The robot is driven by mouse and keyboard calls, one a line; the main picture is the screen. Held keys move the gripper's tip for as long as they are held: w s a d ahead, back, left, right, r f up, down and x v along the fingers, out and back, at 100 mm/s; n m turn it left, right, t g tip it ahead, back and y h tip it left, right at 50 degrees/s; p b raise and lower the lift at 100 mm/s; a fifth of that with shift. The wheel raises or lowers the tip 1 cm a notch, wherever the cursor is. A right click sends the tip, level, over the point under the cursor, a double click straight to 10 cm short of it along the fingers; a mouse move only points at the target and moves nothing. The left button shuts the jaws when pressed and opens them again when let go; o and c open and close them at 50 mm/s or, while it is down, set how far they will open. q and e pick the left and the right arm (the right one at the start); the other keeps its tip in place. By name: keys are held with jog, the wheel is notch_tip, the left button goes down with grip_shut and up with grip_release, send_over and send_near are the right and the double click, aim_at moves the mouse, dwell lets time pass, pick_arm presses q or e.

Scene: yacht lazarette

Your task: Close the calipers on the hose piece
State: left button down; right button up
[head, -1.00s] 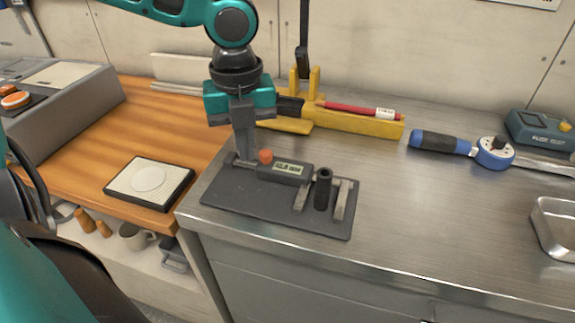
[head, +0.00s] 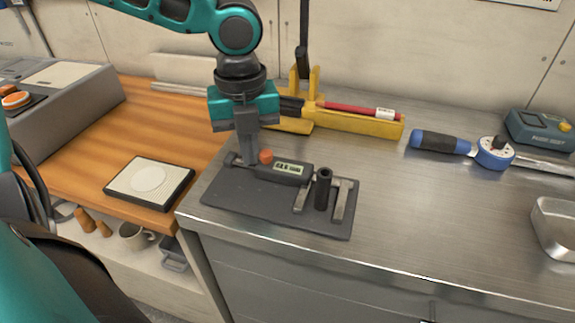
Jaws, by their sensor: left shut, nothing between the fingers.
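The calipers (head: 289,170) lie on a dark grey mat (head: 240,204) on the metal worktop, with a small display and an orange knob (head: 265,156). A black hose piece (head: 322,190) stands upright between the two grey caliper jaws (head: 341,201). A gap shows between the hose and the right jaw; contact at the left jaw is hard to tell. My left gripper (head: 247,160) is shut and empty, pointing down at the left end of the calipers, just left of the orange knob. Whether its fingertips touch the calipers I cannot tell. My right gripper is not in view.
A yellow holder (head: 362,123) with a red pencil-like tool stands behind the mat. A blue-handled tool (head: 440,142) and a metal tray (head: 557,225) lie to the right. A black-edged pad (head: 150,183) lies on the wooden surface at left. Bare worktop lies right of the mat.

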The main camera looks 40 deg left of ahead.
pick_arm(q)
jog(key=shift+w+d, duration=0.15)
jog(key=shift+d, duration=0.35)
jog(key=shift+w+d, duration=0.1)
jog(key=shift+d, duration=0.25)
dwell(0.3)
jog(key=shift+w+d, duration=0.1)
jog(key=shift+d, duration=0.15)
dwell(0.7)
jog(key=shift+a+r+p, duration=0.1)
jog(key=shift+a+p, duration=0.2)
jog(key=shift+p, duration=0.05)
jog(key=shift+s+a+p, duration=0.3)
jog(key=shift+a+p, duration=0.2)
jog(key=shift+a, duration=0.15)
